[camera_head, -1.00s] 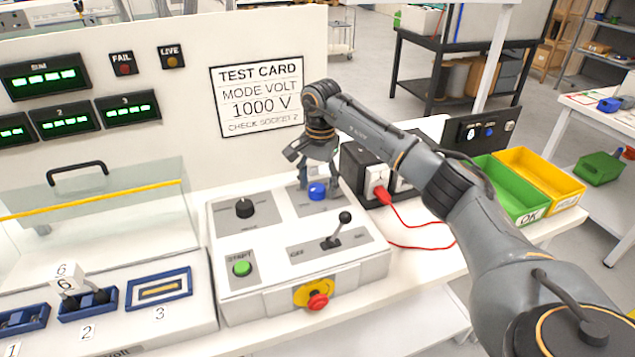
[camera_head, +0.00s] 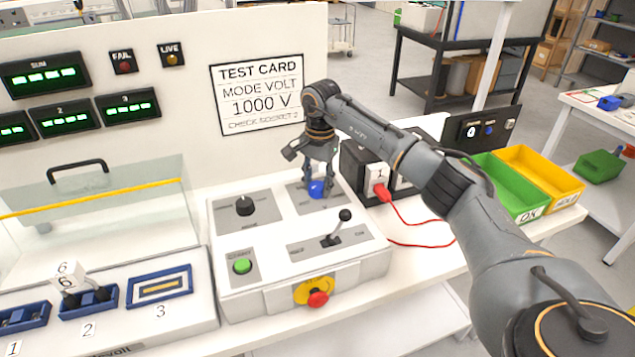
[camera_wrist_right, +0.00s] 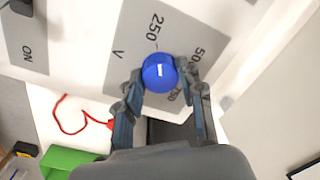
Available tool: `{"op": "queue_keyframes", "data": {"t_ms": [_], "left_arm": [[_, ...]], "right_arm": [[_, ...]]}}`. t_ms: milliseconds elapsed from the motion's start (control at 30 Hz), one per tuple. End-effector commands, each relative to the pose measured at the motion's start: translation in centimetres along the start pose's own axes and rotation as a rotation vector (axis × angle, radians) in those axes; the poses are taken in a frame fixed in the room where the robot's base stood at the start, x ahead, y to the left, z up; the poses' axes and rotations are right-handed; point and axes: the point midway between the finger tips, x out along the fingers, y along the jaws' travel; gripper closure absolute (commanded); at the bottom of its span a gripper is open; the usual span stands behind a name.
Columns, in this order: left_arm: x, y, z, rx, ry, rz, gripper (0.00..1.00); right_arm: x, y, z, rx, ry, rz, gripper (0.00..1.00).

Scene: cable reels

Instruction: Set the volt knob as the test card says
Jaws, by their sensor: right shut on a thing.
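The volt knob is a blue round knob (camera_head: 317,188) at the back right of the white control box (camera_head: 345,270). It also shows in the right wrist view (camera_wrist_right: 159,72), with a white mark on it. My right gripper (camera_head: 318,190) is shut on the knob from above, one finger on each side. In the right wrist view its fingers (camera_wrist_right: 160,92) flank the knob. Around the knob the plate reads "250", "V" and a partly hidden "50". The test card (camera_head: 261,95) reads "MODE VOLT", "1000 V" and "CHECK SOCKET 2". My left gripper is out of view.
A black knob (camera_head: 244,206), a green button (camera_head: 242,265), a lever (camera_head: 338,228) and a red stop button (camera_head: 317,298) share the box. A red cable plug (camera_head: 382,192) is at a socket on the right. Green (camera_head: 510,190) and yellow (camera_head: 540,175) bins stand beyond.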

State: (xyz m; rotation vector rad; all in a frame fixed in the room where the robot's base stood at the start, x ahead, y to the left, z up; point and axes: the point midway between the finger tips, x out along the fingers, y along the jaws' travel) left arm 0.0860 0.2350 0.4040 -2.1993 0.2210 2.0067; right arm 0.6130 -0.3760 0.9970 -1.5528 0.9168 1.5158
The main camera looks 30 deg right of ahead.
Motion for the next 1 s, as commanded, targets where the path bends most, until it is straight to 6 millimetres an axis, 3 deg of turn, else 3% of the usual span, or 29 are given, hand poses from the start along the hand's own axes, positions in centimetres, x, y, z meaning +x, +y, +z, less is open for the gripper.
{"op": "queue_keyframes", "data": {"t_ms": [267, 1000], "left_arm": [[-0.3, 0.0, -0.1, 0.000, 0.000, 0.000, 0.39], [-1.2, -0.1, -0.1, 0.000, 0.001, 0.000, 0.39]], "right_arm": [[-0.1, 0.0, 0.0, 0.179, 0.008, 0.001, 0.94], [-0.1, -0.1, 0.1, 0.878, 0.035, 0.001, 0.94]]}}
